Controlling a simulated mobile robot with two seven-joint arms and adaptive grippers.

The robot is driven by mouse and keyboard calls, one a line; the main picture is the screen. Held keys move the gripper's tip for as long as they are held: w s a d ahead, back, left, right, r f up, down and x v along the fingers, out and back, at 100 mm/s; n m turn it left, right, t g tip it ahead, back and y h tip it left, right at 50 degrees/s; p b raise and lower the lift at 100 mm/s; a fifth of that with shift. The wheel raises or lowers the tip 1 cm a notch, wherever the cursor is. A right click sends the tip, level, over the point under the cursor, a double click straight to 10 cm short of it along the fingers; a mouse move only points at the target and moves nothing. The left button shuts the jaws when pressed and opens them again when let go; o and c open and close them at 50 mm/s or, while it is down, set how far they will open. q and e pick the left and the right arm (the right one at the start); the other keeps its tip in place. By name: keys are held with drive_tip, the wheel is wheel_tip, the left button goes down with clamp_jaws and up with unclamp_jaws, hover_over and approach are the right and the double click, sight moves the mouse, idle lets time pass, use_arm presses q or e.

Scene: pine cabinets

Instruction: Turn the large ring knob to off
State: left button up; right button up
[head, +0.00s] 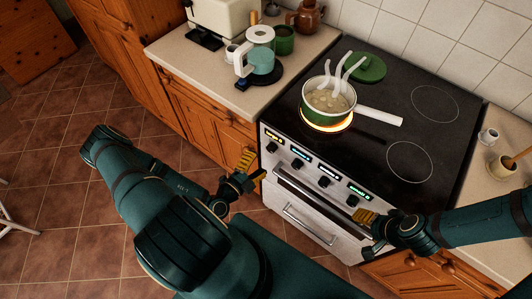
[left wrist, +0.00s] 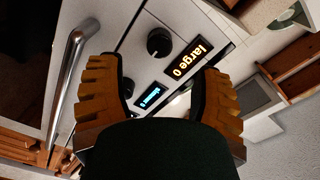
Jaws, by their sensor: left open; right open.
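The large ring knob (head: 271,147) is the black knob at the far left of the stove's front panel, under a yellow display (head: 275,138). In the left wrist view the knob (left wrist: 159,42) shows beyond the open fingers, beside the yellow display (left wrist: 189,58), which reads "large" and what looks like a 0. My left gripper (head: 251,168) is open and empty, in front of the panel's left end, apart from the knob. My right gripper (head: 370,233) is open and empty, near the panel's right end.
A green-and-white pot (head: 315,108) stands on a glowing orange ring. Its handle points right. Several other knobs line the panel above an oven handle (head: 300,198). A kettle (head: 260,62) stands on the left counter. A cup (head: 489,137) is on the right counter.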

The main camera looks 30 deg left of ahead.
use_arm(q)
drive_tip(key=shift+s+a+r, duration=0.1)
drive_tip(key=shift+s+a, duration=0.05)
drive_tip(key=shift+s, duration=2.1)
drive_tip(key=s+d+r+m+g+h+b, duration=0.1)
drive_tip(key=d+r+m+g+h+b, duration=0.1)
drive_tip(key=d+m+g+h, duration=0.85)
drive_tip(key=s+d+f+m+g+y+b, duration=0.15)
drive_tip(key=s+d+m+g, duration=0.35)
drive_tip(key=m, duration=1)
drive_tip(key=s+d+f+m+g+y, duration=0.1)
drive_tip(key=s+d+f+m+g, duration=0.35)
drive_tip(key=m, duration=1.05)
drive_tip(key=w+a+r+m+t+y+b, duration=0.1)
drive_tip(key=w+m+t+y, duration=0.1)
drive_tip(key=w+m, duration=0.4)
drive_tip(key=w+r+m+t+y, duration=0.2)
drive_tip(key=w+m+y, duration=0.1)
drive_tip(key=w+m, duration=0.4)
drive_tip(key=m, duration=0.3)
drive_tip(key=shift+a+r+y+b, duration=0.15)
drive_tip(key=shift+a+y+b, duration=0.2)
drive_tip(key=shift+a+y, duration=0.05)
drive_tip(key=shift+w, duration=0.1)
